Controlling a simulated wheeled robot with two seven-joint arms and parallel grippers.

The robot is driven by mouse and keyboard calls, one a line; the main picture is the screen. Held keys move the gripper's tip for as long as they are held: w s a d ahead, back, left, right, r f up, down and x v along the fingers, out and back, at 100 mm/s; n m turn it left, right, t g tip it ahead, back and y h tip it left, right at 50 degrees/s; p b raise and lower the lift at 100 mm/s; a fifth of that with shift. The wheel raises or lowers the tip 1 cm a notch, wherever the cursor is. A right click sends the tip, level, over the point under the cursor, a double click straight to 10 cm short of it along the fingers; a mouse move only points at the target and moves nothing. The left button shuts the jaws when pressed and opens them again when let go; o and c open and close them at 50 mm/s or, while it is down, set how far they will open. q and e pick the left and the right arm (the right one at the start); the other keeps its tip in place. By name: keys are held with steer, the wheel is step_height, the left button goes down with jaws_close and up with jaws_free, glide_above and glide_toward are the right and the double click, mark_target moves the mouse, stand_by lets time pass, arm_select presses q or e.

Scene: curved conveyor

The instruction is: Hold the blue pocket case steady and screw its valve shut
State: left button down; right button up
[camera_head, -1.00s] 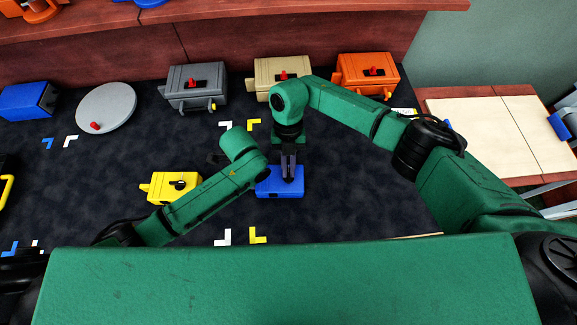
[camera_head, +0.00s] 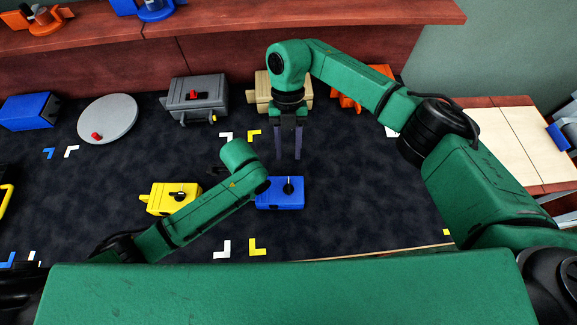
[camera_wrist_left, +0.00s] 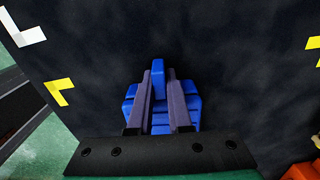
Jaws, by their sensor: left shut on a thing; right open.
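The blue pocket case (camera_head: 281,198) lies on the dark surface near the middle of the head view. A small dark valve handle (camera_head: 289,186) stands on its top. My left gripper (camera_wrist_left: 158,80) is shut on a blue part of the case, seen between its two fingers in the left wrist view. The left jaws are hidden behind my left arm in the head view. My right gripper (camera_head: 287,156) is open and empty. Its fingers point down, above and slightly behind the case, clear of the valve.
A yellow case (camera_head: 160,203) lies left, partly behind my left arm. Grey (camera_head: 196,93) and tan (camera_head: 262,96) cases and a mostly hidden orange one stand at the back. A grey disc (camera_head: 108,120) and another blue case (camera_head: 28,111) are far left. The floor in front is clear.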

stand_by(0.3)
arm_select(q)
steer(key=c, duration=0.8)
jaws_free()
steer(key=shift+o, duration=0.2)
